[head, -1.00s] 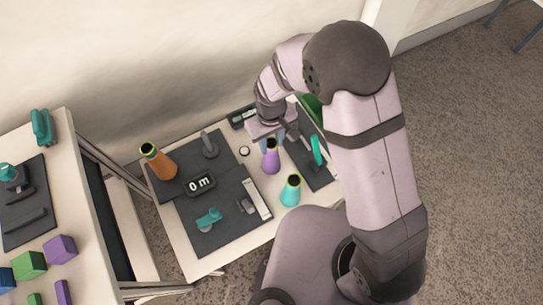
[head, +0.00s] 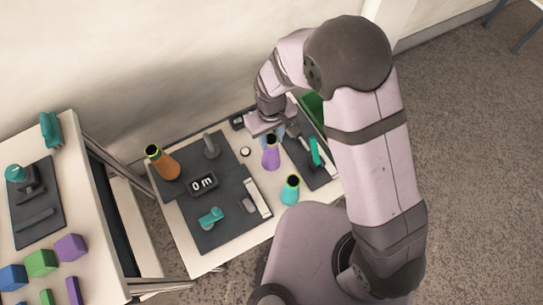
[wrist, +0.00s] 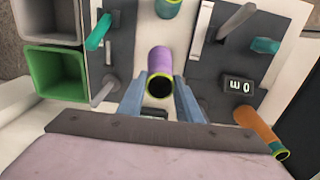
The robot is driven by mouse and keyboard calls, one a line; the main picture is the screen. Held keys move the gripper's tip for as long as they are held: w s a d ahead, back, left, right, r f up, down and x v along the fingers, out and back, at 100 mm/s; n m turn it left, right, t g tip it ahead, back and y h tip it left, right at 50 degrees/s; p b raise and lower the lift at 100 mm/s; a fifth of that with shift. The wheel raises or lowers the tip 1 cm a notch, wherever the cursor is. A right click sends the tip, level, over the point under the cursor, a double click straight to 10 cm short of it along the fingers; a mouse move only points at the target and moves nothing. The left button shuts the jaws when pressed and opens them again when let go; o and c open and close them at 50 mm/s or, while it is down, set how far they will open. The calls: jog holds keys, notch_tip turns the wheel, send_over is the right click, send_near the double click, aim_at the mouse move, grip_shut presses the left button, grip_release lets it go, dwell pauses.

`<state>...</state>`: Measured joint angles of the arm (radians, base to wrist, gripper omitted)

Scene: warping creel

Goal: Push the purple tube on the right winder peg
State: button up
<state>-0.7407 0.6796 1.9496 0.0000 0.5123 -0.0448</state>
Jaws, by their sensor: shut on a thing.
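The purple tube (head: 271,158) is upright, with a dark open top and yellow-green rim. In the wrist view the tube (wrist: 160,62) is between the two blue-grey fingers of my gripper (wrist: 160,100), which is shut on it near its rim. In the head view my gripper (head: 268,134) is at the tube's top; I cannot tell whether its base touches the table. A grey peg (wrist: 104,92) stands on the dark right-hand panel (head: 319,176), beside a teal lever (head: 315,151). Another grey peg (head: 211,146) stands on the larger dark board (head: 205,232).
An orange tube (head: 162,163) stands at the board's left edge and a teal tube (head: 290,190) in front of the purple one. A "0 m" display (head: 202,183) sits on the board. Green (wrist: 58,75) and grey (wrist: 48,20) bins lie beyond the right-hand panel.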

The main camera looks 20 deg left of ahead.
jog(key=shift+r+p, duration=1.05)
jog(key=shift+r, duration=0.5)
jog(key=shift+a, duration=0.1)
jog(key=a+r+p, duration=0.5)
jog(key=a+r, duration=0.2)
jog(key=a, duration=0.4)
jog(key=a+r+p, duration=0.6)
jog(key=a+r, duration=0.1)
jog(key=a, duration=0.3)
jog(key=shift+s+a+r+n, duration=0.25)
jog(key=shift+s+a+n, duration=0.05)
jog(key=shift+s+a, duration=0.1)
jog(key=shift+f, duration=0.1)
jog(key=shift+f+b, duration=1.55)
jog(key=shift+f, duration=0.7)
jog(key=shift+f+b, duration=0.3)
jog(key=shift+f, duration=0.15)
